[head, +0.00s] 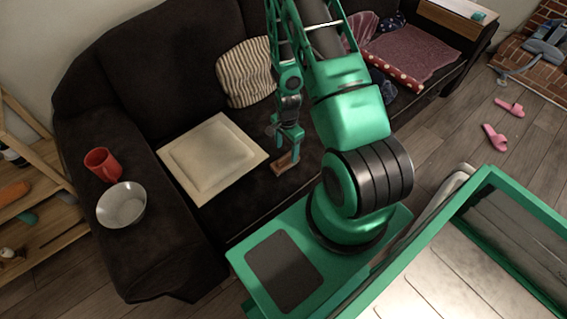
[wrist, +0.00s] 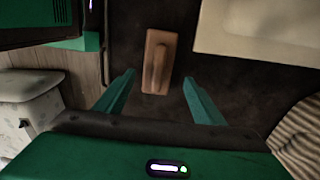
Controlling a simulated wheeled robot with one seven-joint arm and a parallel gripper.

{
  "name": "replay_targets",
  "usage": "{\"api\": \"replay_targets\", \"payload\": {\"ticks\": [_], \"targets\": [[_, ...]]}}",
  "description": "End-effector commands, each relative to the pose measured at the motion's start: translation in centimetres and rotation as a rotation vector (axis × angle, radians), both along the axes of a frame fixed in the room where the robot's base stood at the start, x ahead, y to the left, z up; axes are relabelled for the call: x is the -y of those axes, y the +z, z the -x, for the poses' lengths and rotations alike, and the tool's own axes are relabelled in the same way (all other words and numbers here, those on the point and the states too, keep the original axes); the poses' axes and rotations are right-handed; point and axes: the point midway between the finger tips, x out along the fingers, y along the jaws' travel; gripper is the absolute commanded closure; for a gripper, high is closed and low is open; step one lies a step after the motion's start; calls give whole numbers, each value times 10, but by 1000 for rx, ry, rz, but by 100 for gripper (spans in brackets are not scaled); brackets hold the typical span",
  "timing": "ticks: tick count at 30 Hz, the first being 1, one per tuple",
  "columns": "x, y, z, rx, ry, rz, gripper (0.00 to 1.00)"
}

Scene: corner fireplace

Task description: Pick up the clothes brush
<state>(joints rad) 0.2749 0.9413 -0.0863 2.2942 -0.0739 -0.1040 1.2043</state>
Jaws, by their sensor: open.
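The clothes brush (wrist: 159,62) is a brown wooden block with a raised grip along its middle. It lies on the dark sofa seat, and in the head view it shows as a small brown piece (head: 281,167) just below my gripper. My gripper (head: 290,150) points down over the sofa seat. In the wrist view my gripper (wrist: 160,88) is open and empty, with one finger to each side of the brush's near end. The brush lies mostly beyond the fingertips there. Part of it is hidden by the gripper in the head view.
A cream cushion (head: 213,158) lies on the seat beside the brush. A striped pillow (head: 246,72) leans on the sofa back. A red mug (head: 103,164) and a bowl (head: 121,205) stand on the left armrest. Pink slippers (head: 494,138) lie on the floor at right.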

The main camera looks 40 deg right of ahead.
Motion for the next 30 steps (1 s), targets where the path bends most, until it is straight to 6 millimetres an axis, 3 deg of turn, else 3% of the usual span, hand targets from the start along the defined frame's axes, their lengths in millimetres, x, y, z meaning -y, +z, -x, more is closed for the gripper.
{"api": "replay_targets", "payload": {"ticks": [5,15,25,26,30], "targets": [[-1,-9,2,-2,0,-1,38],[-4,-48,4,-2,0,-1,38],[-4,-54,4,0,0,0,38],[-4,-54,4,0,-1,0,40],[-4,-53,4,0,-1,0,73]]}}
